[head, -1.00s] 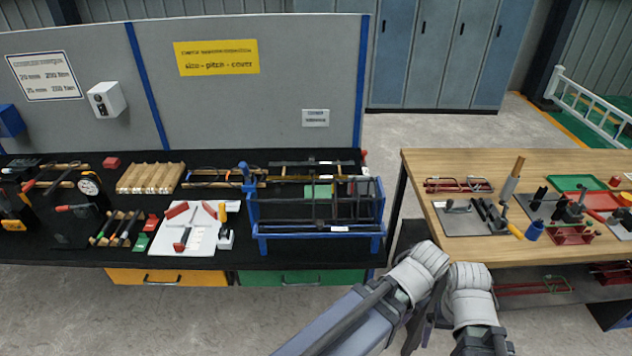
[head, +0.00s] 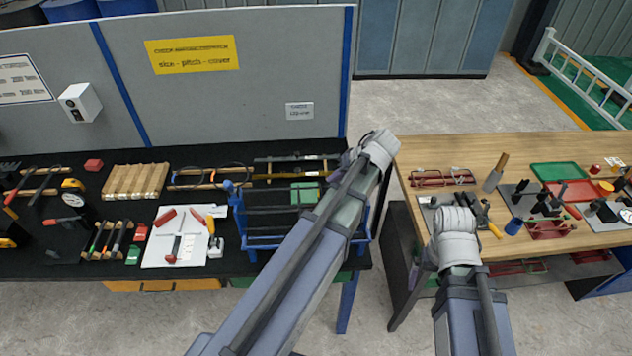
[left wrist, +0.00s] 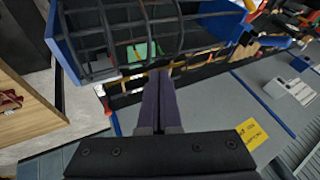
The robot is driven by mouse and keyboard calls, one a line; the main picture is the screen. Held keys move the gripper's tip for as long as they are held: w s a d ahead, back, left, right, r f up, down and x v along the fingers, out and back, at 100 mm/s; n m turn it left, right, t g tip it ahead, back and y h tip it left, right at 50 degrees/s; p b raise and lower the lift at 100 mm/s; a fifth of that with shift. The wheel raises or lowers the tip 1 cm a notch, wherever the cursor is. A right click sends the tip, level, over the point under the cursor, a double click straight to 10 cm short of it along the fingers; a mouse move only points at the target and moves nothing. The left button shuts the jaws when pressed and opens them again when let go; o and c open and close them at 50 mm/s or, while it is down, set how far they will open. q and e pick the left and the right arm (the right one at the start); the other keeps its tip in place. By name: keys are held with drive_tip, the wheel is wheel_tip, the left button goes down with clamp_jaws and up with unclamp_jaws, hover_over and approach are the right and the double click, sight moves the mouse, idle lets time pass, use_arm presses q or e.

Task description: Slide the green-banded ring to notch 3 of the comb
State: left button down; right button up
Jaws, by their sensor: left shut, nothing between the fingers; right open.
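A blue-framed rebar cage (head: 262,240) with dark bars and rings stands at the right end of the black bench. It also fills the upper part of the left wrist view (left wrist: 66,44). A green patch (head: 304,192) shows among its bars. I cannot tell whether this is the green-banded ring, and I cannot make out the comb's notches. My left gripper (head: 347,158) is at the cage's right end. Its fingers are shut and empty in the left wrist view (left wrist: 158,75), close to the bars. My right gripper (head: 424,264) is open, by the wooden table's front edge.
My left arm covers the cage's right part. A white sheet (head: 160,251) with tools lies left of the cage, beside ribbed wooden blocks (head: 135,181). A grey partition (head: 270,75) stands behind. The wooden table (head: 480,150) on the right holds trays and tools.

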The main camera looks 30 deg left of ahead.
sight(320, 189)
use_arm(q)
drive_tip(key=b+x, duration=0.8)
drive_tip(key=x, duration=0.2)
drive_tip(key=shift+d+f, duration=0.1)
drive_tip(key=shift+d, duration=0.15)
drive_tip(key=shift+s+a+f, duration=0.1)
drive_tip(key=shift+s+a, duration=0.4)
drive_tip(key=shift+a, duration=0.4)
drive_tip(key=shift+s+a+f, duration=0.1)
drive_tip(key=shift+s+a, duration=0.4)
drive_tip(key=shift+a, duration=0.4)
drive_tip(key=s+a, duration=0.8)
drive_tip(key=a, duration=0.6)
drive_tip(key=shift+s, duration=0.3)
drive_tip(key=shift+d, duration=0.1)
